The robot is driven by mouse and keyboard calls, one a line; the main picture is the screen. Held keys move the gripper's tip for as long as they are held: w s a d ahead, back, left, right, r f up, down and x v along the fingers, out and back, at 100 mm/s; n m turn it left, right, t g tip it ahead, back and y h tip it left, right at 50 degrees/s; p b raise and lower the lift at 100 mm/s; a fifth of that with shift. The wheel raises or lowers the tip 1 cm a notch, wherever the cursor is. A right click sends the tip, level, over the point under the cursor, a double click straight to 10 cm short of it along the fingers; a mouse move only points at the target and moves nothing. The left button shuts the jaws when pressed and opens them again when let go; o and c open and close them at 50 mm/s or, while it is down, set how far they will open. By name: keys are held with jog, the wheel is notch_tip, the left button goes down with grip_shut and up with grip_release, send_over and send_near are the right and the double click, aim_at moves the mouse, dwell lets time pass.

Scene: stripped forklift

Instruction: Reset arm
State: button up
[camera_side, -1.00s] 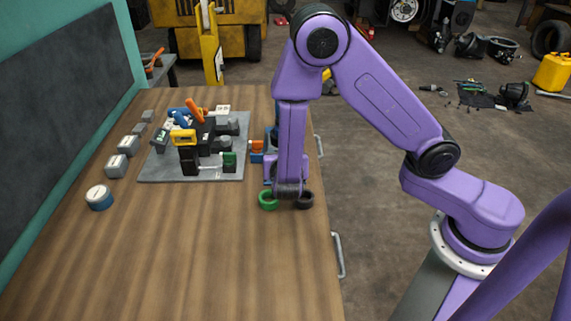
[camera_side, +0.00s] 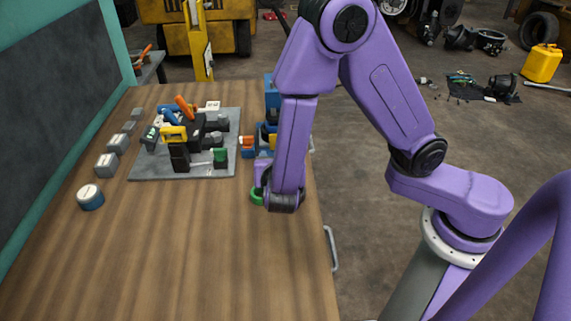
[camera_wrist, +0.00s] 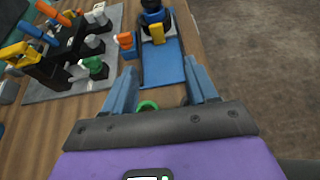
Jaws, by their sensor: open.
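My gripper (camera_wrist: 160,88) shows in the wrist view with its two blue fingers spread apart. Nothing is held between them. A green ring (camera_wrist: 147,106) shows low between the fingers, on the wooden table, apart from them as far as I can see. In the side view the green ring (camera_side: 257,196) is partly hidden by my wrist, which hangs over the table's right side. The fingers are mostly hidden there, and a dark ring beside the green one cannot be made out clearly.
A grey board (camera_side: 205,170) with clamps and coloured handles lies left of my wrist. A blue base (camera_wrist: 163,63) with a blue, black and yellow part stands ahead of the fingers. Grey blocks (camera_side: 106,164) and a round blue-white piece (camera_side: 90,197) are further left. The front table is clear.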

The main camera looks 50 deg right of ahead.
jog(key=s+d+r+m+g+y, duration=0.3)
jog(key=s+d+m+g, duration=0.35)
jog(key=s+m, duration=0.3)
jog(key=s+r+m+g+y, duration=0.2)
jog(key=s+y, duration=0.5)
jog(key=s, duration=0.5)
jog(key=shift+a+r+m+g, duration=0.4)
jog(key=shift+r+m, duration=0.35)
jog(key=shift+m, duration=0.5)
